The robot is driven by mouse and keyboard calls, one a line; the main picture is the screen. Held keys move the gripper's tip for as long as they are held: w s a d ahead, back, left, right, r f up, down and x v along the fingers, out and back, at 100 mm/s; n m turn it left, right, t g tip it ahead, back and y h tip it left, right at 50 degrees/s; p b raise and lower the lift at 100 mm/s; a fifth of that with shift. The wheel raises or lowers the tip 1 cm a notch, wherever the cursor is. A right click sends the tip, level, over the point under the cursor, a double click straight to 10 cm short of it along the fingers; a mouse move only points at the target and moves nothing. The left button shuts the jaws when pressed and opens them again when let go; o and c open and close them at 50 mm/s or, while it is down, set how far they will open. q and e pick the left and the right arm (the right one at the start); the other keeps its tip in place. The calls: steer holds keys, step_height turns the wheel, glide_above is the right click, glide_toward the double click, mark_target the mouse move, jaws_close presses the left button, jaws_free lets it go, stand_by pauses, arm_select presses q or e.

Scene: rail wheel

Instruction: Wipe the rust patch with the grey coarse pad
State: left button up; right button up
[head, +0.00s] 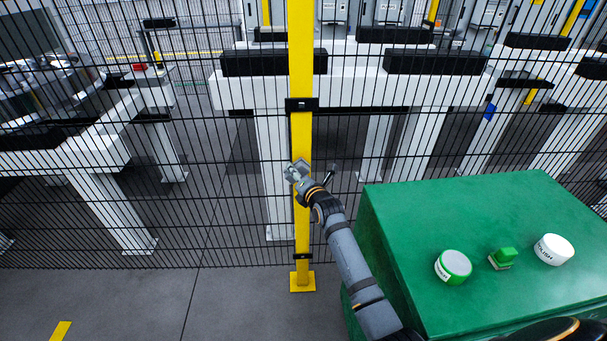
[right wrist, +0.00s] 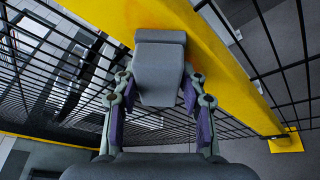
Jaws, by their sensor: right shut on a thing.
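My right gripper (head: 300,177) is at the yellow post (head: 301,135), about halfway up. It is shut on the grey pad (right wrist: 160,72), a block with a thicker grey end held between the two fingers in the right wrist view. The pad's far end is at the yellow post's face (right wrist: 215,65); whether it touches is not clear. A faint orange-brown tint, perhaps the rust patch (right wrist: 199,76), shows on the post just right of the pad. Any more of the patch is hidden behind the pad and gripper. My left gripper is not in view.
Black mesh fence (head: 230,140) runs on both sides of the post. A green cabinet (head: 400,230) stands right of my arm. Open floor lies left.

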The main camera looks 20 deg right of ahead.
mark_target(307, 168)
steer(key=shift+w+a+r+p, duration=0.15)
steer(key=shift+r+p, duration=0.9)
steer(key=shift+r, duration=0.3)
steer(key=shift+s+d+f, duration=0.15)
steer(key=shift+s+d, duration=0.15)
steer(key=shift+d, duration=0.5)
steer(key=shift+s+d+f, duration=0.1)
steer(key=shift+s+d, duration=0.2)
steer(key=shift+d, duration=0.5)
steer(key=shift+w+a+f, duration=0.1)
steer(key=shift+r+p, duration=0.6)
steer(key=shift+r, duration=0.7)
steer(key=shift+d+f, duration=0.1)
steer(key=shift+d, duration=0.3)
steer(key=shift+s+a, duration=0.2)
steer(key=shift+a, duration=0.05)
steer(key=a, duration=0.2)
steer(key=w+a, duration=0.1)
steer(key=shift+f, duration=0.3)
steer(key=shift+w+a, duration=0.1)
steer(key=shift+a, duration=0.1)
